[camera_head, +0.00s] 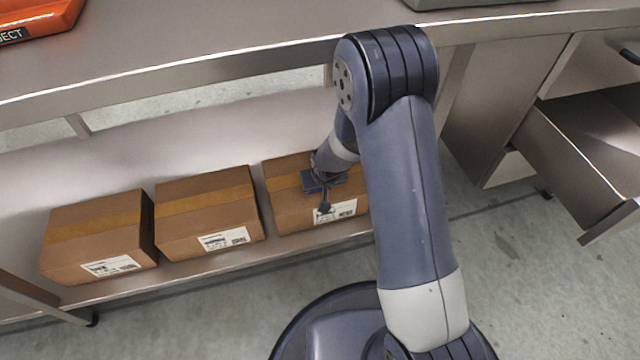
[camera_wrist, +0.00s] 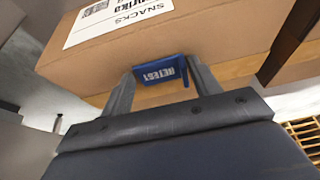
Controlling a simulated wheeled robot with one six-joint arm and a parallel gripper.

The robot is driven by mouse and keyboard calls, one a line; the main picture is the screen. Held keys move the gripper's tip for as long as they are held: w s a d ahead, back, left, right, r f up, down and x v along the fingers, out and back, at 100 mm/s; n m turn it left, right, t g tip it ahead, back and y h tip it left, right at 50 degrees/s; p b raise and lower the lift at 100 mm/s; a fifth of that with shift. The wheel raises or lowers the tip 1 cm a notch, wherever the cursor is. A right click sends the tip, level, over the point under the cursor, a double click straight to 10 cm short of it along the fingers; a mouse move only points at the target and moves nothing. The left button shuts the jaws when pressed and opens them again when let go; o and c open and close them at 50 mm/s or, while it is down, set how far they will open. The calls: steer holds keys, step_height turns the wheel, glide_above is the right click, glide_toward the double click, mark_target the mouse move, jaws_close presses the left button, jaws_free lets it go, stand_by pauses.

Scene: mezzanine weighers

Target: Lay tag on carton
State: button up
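The tag (camera_wrist: 160,73) is a small blue plate with white lettering reading REJECT, upside down in the wrist view. It sits between the two fingertips of my gripper (camera_wrist: 161,72), its sides against both fingers. Behind it is a brown carton (camera_wrist: 225,40) with tan tape and a white label reading SNACKS. The tag is over the taped face; I cannot tell whether it touches the carton. In the head view my gripper (camera_head: 324,207) is at the rightmost carton (camera_head: 286,205) on the low shelf, partly hidden by my arm. The tag is not distinguishable there.
Two more taped, labelled cartons stand to the left, a middle one (camera_head: 210,211) and a left one (camera_head: 95,240), on the low shelf (camera_head: 200,267). The steel worktop (camera_head: 200,45) runs above. An orange object (camera_head: 38,18) lies on it. An open drawer (camera_head: 575,150) juts out at right.

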steer(key=o, duration=0.4)
steer(key=shift+c, duration=0.2)
steer(key=shift+r+p, duration=0.4)
steer(key=shift+r, duration=0.15)
steer(key=p+v, duration=0.4)
steer(key=v, duration=0.7)
steer(key=shift+s, duration=0.25)
steer(key=shift+d, duration=0.1)
